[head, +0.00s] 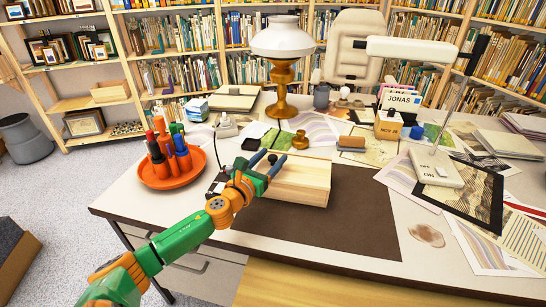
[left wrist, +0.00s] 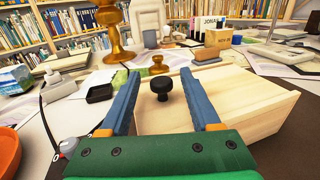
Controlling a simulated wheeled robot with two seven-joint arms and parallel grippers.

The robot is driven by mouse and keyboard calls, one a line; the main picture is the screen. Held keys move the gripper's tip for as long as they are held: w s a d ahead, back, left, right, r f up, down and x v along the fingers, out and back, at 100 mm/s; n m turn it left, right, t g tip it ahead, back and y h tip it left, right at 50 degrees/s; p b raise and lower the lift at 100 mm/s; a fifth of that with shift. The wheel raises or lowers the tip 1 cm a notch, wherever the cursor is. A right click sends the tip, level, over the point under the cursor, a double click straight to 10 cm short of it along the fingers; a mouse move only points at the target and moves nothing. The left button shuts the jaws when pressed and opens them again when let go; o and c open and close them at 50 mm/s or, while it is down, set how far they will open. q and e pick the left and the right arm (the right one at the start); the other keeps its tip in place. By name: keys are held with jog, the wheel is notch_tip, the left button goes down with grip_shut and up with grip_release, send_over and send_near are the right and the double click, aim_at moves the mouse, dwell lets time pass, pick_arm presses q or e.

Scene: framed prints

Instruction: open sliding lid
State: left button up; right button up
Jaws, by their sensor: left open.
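A pale wooden box (head: 297,182) with a lid stands on the brown desk mat (head: 340,220). In the left wrist view the box (left wrist: 255,105) fills the right middle, and a black knob (left wrist: 161,87) stands up near its left end. My left gripper (head: 262,162) is at the box's left end in the head view. Its blue fingers (left wrist: 165,88) are spread, one on each side of the knob in the left wrist view, with gaps to it. I cannot tell whether the fingers touch the lid. My right gripper is not in view.
A desk lamp (head: 437,168) and papers lie right. The mat's front right is clear.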

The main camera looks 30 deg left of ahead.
pick_arm(q)
jog(key=shift+w, duration=0.5)
grip_shut()
dwell(1.1)
